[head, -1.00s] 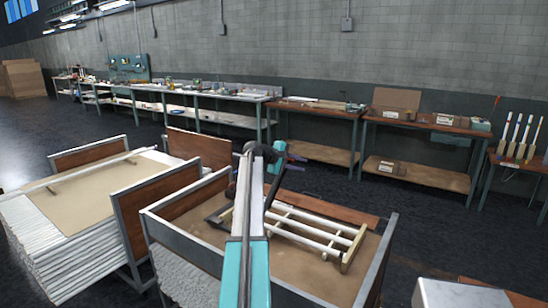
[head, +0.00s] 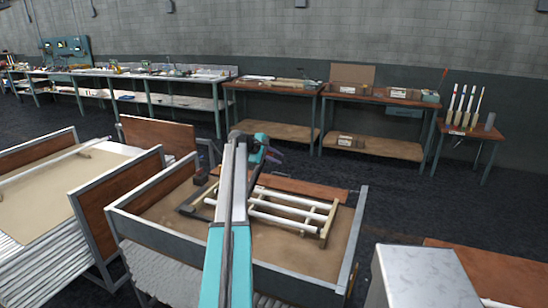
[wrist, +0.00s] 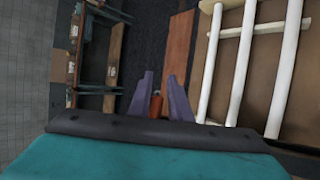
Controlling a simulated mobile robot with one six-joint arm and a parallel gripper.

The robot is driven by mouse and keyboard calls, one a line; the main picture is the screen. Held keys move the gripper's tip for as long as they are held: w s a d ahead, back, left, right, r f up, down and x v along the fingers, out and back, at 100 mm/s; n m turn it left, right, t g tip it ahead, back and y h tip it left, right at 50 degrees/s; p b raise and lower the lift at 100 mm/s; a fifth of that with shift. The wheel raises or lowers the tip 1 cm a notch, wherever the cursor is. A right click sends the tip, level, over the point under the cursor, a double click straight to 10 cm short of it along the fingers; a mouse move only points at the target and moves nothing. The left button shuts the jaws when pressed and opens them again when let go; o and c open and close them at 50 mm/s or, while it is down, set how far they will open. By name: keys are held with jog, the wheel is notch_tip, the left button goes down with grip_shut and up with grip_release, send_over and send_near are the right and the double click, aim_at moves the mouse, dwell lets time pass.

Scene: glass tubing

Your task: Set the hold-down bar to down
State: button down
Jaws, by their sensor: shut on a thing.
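My gripper (head: 268,155) is over the far side of the open crate cart (head: 170,242); its purple fingers also show in the wrist view (wrist: 160,84). They are closed around a small orange-red piece (wrist: 156,104), mostly hidden by the fingers and wrist. I cannot tell what it belongs to. A rack of white tubes (head: 285,208) with cream cross pieces (head: 328,222) lies in the cart, to the right of the fingers in the wrist view (wrist: 238,65). I cannot clearly pick out the hold-down bar; my arm covers part of the rack's left side.
A red-brown board (head: 300,188) lies along the cart's far side. A second cart (head: 40,205) with stacked sheets stands at left. A metal box (head: 425,275) is at front right. Workbenches (head: 280,86) line the wall, with dark free floor (head: 400,195) before them.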

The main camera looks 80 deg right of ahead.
jog(key=shift+w+a+f+y, duration=0.15)
jog(key=shift+a+f, duration=0.25)
jog(key=shift+f, duration=0.1)
jog(key=shift+w+a+f+y, duration=0.1)
jog(key=shift+a+f+y, duration=0.05)
jog(key=shift+a+f, duration=0.25)
jog(key=c, duration=2)
grip_release()
jog(key=shift+o, duration=1.2)
jog(key=shift+w, duration=0.2)
jog(key=shift+r, duration=0.15)
jog(key=shift+w+r, duration=0.1)
jog(key=shift+d+r, duration=0.15)
jog(key=shift+r, duration=0.05)
notch_tip(320, 180, up, 7)
jog(key=b, duration=0.2)
send_over(256, 168)
jog(key=shift+r, duration=0.15)
jog(key=shift+w+a+r, duration=0.35)
jog(key=shift+a+r, duration=0.05)
jog(key=shift+r, duration=0.05)
